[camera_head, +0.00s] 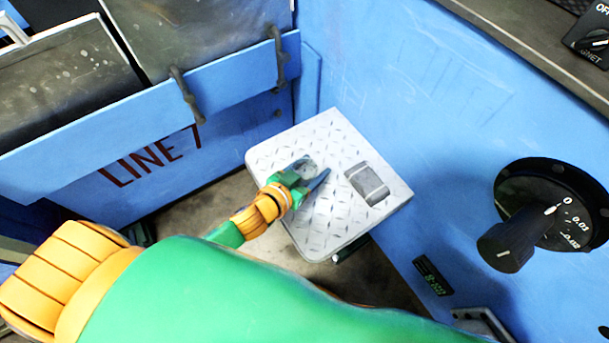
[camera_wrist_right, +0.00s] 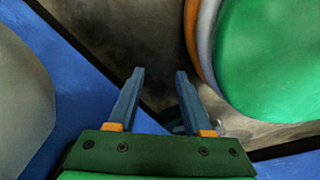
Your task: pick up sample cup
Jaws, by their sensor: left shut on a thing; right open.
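A small grey metallic cup (camera_head: 304,165), which I take for the sample cup, shows at the fingers of my left gripper (camera_head: 316,169) in the head view. That gripper is shut on it, over the light tread-plate platform (camera_head: 335,231). The fingers hide part of the cup, and I cannot tell whether it touches the plate. My right gripper (camera_wrist_right: 160,73) is open in the right wrist view, with nothing between its two fingers. It is not seen in the head view.
A grey metal block (camera_head: 367,184) sits on the platform right of the left gripper. A blue machine wall with a black dial knob (camera_head: 505,246) stands at the right. A blue panel marked LINE (camera_head: 140,165) stands behind on the left. Bare floor shows below the platform.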

